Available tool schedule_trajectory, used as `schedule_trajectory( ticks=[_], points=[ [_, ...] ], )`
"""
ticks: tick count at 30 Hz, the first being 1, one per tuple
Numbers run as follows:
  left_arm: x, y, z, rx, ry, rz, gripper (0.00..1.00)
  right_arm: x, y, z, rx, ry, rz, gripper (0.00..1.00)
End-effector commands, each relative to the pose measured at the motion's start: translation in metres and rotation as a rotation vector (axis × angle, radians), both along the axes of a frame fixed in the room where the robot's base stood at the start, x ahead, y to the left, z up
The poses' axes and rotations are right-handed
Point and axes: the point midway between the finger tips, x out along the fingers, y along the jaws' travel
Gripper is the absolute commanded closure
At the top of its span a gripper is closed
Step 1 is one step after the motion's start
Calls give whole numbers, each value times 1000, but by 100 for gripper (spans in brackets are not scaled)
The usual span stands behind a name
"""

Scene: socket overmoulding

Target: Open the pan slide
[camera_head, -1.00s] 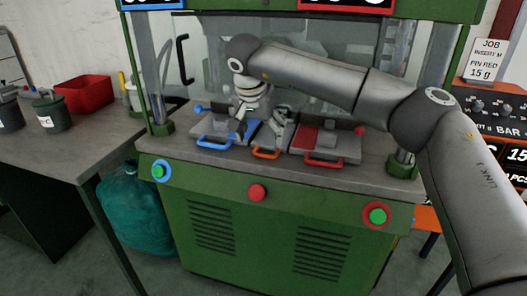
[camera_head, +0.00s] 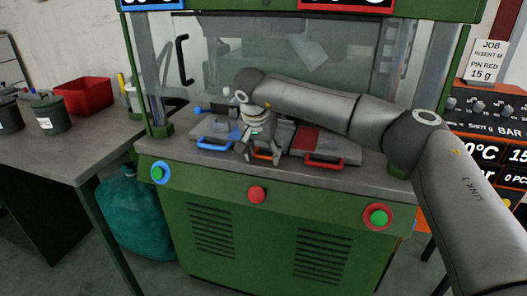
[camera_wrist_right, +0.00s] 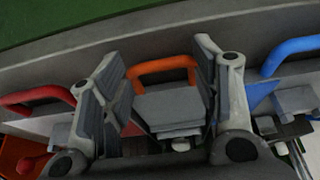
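A grey slide with an orange handle (camera_head: 264,156) sits between the blue-handled and red-handled slides on the machine's bed. The label "pan" is not readable, so I cannot tell which slide is named so. In the right wrist view the orange handle (camera_wrist_right: 164,64) and its grey block (camera_wrist_right: 170,105) show between the fingers of my right gripper (camera_wrist_right: 158,60). The right gripper (camera_head: 261,154) is open, pointing down over the orange handle, and partly hides it in the head view. I cannot tell if a finger touches it. My left gripper is not in view.
The blue handle (camera_head: 213,147) and red handle (camera_head: 325,162) lie close on either side. The green press (camera_head: 260,230) has a red button (camera_head: 257,194) and two green buttons on its front. A side table (camera_head: 90,145) with a red bin (camera_head: 84,95) stands at left.

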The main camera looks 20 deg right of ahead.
Motion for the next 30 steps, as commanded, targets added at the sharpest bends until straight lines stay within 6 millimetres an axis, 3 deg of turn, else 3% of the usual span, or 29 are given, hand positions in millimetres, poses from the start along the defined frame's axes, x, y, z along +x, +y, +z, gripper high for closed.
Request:
schedule_trajectory(
  ticks=[1, 12, 30],
  points=[
    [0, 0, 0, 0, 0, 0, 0, 0, -1, 0, -3, 2, -2, 56],
    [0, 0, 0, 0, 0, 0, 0, -1, -2, -2, -3, 4, -4, 100],
    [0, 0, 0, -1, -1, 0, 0, -1, -2, -4, -1, 7, -10, 100]
  ],
)
